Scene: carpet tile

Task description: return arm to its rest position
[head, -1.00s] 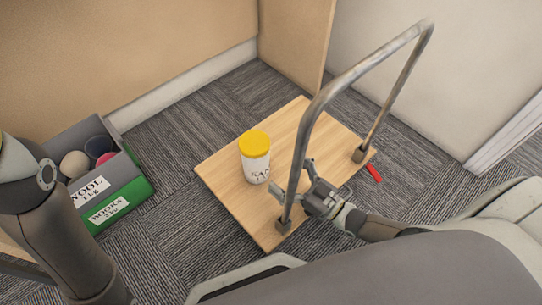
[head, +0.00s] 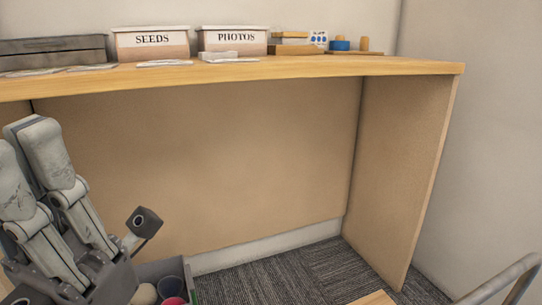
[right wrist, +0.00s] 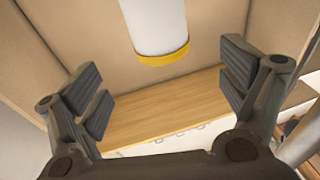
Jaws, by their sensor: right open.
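My left gripper (head: 75,205) fills the lower left of the head view, close to the camera. Its grey fingers point up; I cannot tell how far apart they are. I see nothing held in it. My right gripper (right wrist: 160,95) shows only in the right wrist view, where its dark fingers stand wide apart and empty. A white jar with a yellow lid (right wrist: 158,28) is beyond the fingers at the top of that view, apart from both. It appears upside down there. The jar is out of the head view.
A wooden desk (head: 300,68) spans the head view with SEEDS (head: 152,44) and PHOTOS (head: 233,40) boxes on it. A grey crate (head: 160,270) is partly hidden behind my left gripper. A metal handle (head: 505,280) and a board's corner (head: 375,299) show at lower right.

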